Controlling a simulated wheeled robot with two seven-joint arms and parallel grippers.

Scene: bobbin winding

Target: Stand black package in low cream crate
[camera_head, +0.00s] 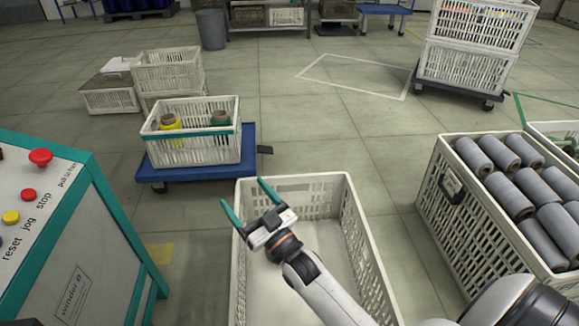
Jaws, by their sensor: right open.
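A cream slatted crate (322,195) stands open in front of me, and its visible floor is bare. My right gripper (246,194) reaches over the crate's left side near the back corner. Its two teal fingers are spread apart with nothing between them. I cannot make out a black package anywhere in this view. My right arm covers part of the crate's inside and front. My left gripper is not in view.
A crate with spools (192,151) sits on a blue dolly (205,172). A crate of grey rolls (466,222) stands at right, and a control panel (45,195) with buttons at left. Stacked crates (167,72) stand behind. The middle floor is clear.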

